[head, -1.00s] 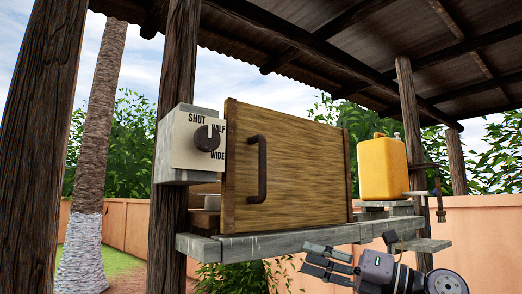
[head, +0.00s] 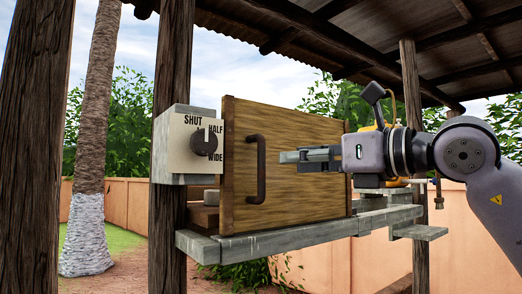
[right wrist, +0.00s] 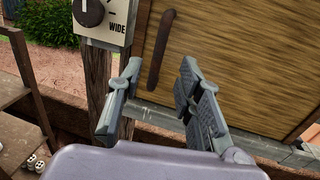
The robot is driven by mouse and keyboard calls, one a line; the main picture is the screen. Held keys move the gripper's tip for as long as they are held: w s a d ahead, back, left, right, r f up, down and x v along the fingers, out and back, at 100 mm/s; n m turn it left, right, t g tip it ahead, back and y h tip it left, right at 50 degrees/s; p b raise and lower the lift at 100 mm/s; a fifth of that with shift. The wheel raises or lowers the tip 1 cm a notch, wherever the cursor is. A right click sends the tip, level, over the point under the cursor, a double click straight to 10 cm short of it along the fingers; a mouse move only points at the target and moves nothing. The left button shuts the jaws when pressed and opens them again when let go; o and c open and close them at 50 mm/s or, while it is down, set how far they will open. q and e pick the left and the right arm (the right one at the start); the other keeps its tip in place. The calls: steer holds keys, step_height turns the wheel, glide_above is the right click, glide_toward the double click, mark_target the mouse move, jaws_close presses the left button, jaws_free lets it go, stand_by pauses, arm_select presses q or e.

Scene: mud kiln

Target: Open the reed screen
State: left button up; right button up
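The reed screen (head: 300,190) is a brown, wood-framed panel standing on a grey ledge, with a dark vertical bar handle (head: 262,168) near its left edge. The screen (right wrist: 240,60) and handle (right wrist: 160,50) also show in the right wrist view. My right gripper (head: 284,157) is in front of the panel, to the right of the handle in the head view. In the right wrist view my right gripper (right wrist: 160,68) has its fingers spread, with the handle between and beyond the tips; no contact shows. My left gripper is out of view.
A grey box with a dial (head: 204,142) marked SHUT, HALF and WIDE is left of the screen. The grey ledge (head: 290,238) runs beneath it. Wooden posts (head: 172,70) stand at the left and right. A yellow jug is mostly hidden behind my right arm.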

mark_target(264, 161)
steer(key=p+x, duration=0.4)
steer(key=x, duration=0.5)
steer(key=shift+w+a, duration=0.2)
steer(key=shift+c, duration=0.3)
jaws_close()
